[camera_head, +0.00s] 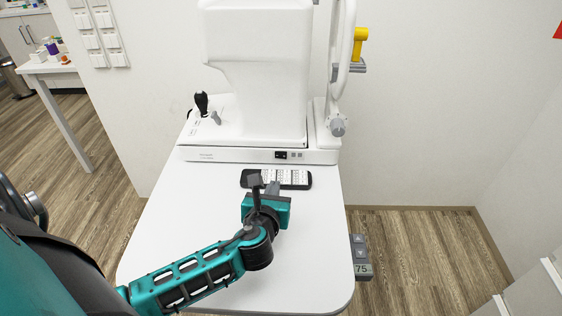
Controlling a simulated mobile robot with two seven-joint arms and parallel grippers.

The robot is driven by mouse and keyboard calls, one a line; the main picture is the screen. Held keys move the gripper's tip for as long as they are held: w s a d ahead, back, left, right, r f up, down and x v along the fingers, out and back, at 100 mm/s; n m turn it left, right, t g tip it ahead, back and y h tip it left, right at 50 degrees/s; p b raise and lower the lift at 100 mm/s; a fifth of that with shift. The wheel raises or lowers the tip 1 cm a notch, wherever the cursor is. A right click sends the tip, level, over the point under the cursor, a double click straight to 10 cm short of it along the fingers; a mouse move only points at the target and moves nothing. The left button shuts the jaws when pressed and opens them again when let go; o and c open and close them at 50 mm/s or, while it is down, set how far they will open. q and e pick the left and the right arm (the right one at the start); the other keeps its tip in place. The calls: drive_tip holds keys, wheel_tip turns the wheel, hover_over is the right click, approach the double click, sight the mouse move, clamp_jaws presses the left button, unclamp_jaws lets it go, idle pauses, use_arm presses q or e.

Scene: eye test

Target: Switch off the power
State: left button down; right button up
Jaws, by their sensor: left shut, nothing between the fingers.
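The white eye test machine (258,95) stands at the back of the white table. I cannot tell the switch's position. My left gripper (265,184) is over the table in front of the machine, shut and empty. It points toward the base and is apart from the switch. It partly covers a dark-edged pad with white keys (292,179). My right gripper is not in view.
A black joystick (201,103) stands on the machine's base at left. Wall switches (101,38) are at upper left. The white table (310,235) is clear right of my left arm.

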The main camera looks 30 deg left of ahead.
sight(284, 157)
use_arm(q)
drive_tip(key=x, duration=0.4)
drive_tip(key=b+x, duration=0.1)
drive_tip(key=x, duration=0.3)
drive_tip(key=r+b+x, duration=0.1)
drive_tip(key=x, duration=0.3)
drive_tip(key=shift+w+a+f, duration=0.1)
drive_tip(key=shift+w+f, duration=0.05)
drive_tip(key=shift+w, duration=0.3)
drive_tip(key=shift+w+a, duration=0.1)
drive_tip(key=shift+w, duration=0.1)
